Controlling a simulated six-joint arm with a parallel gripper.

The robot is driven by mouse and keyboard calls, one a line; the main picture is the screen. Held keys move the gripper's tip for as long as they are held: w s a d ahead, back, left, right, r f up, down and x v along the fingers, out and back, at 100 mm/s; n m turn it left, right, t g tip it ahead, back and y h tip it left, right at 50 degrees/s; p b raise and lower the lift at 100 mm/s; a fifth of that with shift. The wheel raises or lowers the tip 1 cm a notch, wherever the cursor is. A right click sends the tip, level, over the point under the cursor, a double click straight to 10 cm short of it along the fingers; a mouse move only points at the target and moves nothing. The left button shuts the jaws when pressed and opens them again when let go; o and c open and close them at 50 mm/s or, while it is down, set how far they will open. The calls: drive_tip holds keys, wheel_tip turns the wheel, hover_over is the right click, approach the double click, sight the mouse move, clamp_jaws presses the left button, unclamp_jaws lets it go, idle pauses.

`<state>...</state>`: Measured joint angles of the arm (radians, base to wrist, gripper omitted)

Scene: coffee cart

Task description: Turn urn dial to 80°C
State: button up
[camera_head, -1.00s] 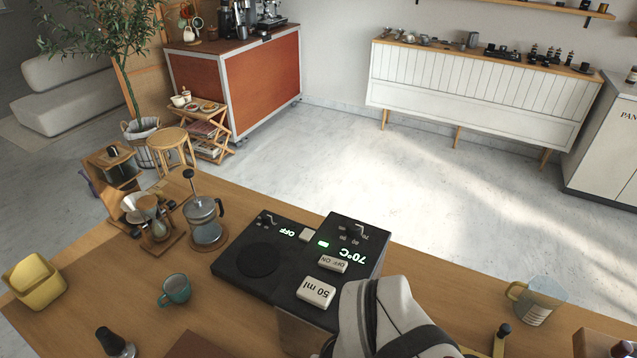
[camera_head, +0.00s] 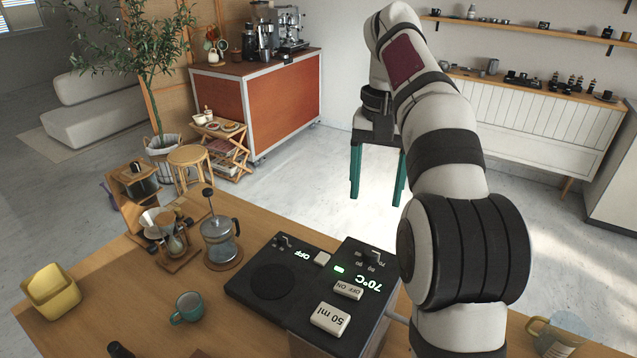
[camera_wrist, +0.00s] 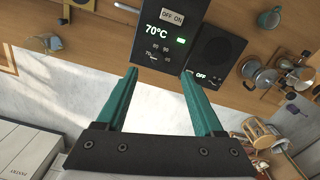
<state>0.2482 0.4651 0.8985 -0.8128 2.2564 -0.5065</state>
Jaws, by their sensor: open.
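The urn (camera_head: 372,312) is a dark box on the wooden counter. My gripper (camera_head: 377,198) has teal fingers, open and empty, pointing down beyond the urn's far edge. In the wrist view the gripper (camera_wrist: 159,71) is apart from the dial.
A dark scale (camera_head: 265,275) reading OFF adjoins the urn on the left. A French press (camera_head: 219,242), a teal cup (camera_head: 187,307) and a yellow container (camera_head: 50,291) stand further left. A glass jug (camera_head: 557,338) is at right. Open floor lies beyond the counter.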

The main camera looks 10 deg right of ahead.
sight(371, 251)
drive_tip(key=f, duration=0.5)
drive_tip(key=w+d+f, duration=0.1)
drive_tip(key=f, duration=0.4)
drive_tip(key=w+f, duration=0.1)
drive_tip(key=f, duration=0.4)
drive_tip(key=shift+d+f, duration=0.35)
drive_tip(key=shift+f, duration=0.05)
clamp_jaws()
